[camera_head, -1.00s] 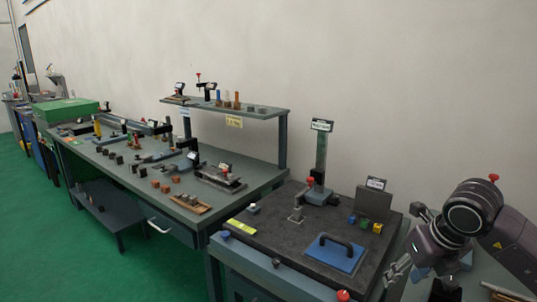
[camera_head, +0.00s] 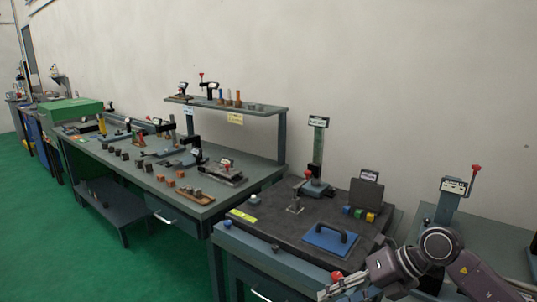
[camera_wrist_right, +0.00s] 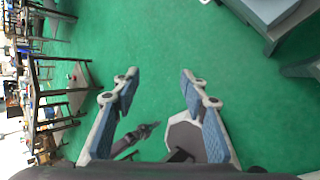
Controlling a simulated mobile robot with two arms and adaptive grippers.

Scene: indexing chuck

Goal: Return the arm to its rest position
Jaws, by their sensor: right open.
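My right arm comes in from the lower right in the head view. Its gripper (camera_head: 345,286) is low, at the front right corner of the dark-topped bench (camera_head: 283,232). The left arm does not show in the head view.
The bench holds a blue plate with a black handle (camera_head: 331,238), a post with a sign (camera_head: 317,155) and small coloured blocks (camera_head: 358,213). A red-knobbed post (camera_head: 455,195) stands behind my right arm. A long table (camera_head: 150,180) with several parts is left. Green floor (camera_head: 60,240) is clear.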

